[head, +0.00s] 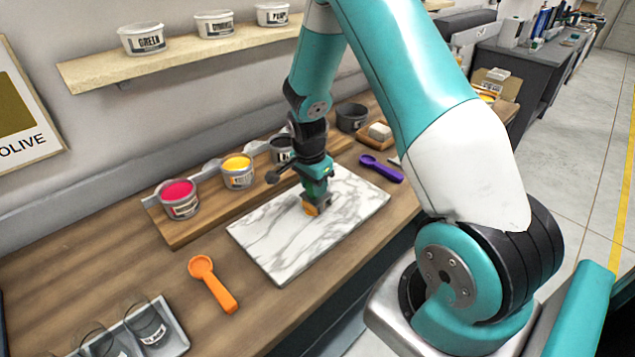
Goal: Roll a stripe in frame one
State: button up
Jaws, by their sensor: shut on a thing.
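My gripper (318,198) points down over the white marble slab (270,250) on the wooden bench. It is shut on a small orange-yellow piece (311,210), low at the slab's middle right. The fingers hide much of the piece, and I cannot tell whether it touches the slab or whether it is a roller. I cannot make out a frame marked one. The visible marble shows only grey veins, with no clear ink stripe.
A wooden rack behind the slab holds a pink tub (180,198), a yellow tub (238,171) and others. An orange scoop (212,283) and a purple scoop (381,168) flank the slab. A tray of glass cups (175,341) is at lower left. Labelled tubs stand on the shelf (180,58).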

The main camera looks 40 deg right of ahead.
jog(key=shift+s+a+f, duration=0.1)
jog(key=shift+a, duration=1.65)
notch_tip(320, 180, up, 6)
jog(key=p, duration=0.4)
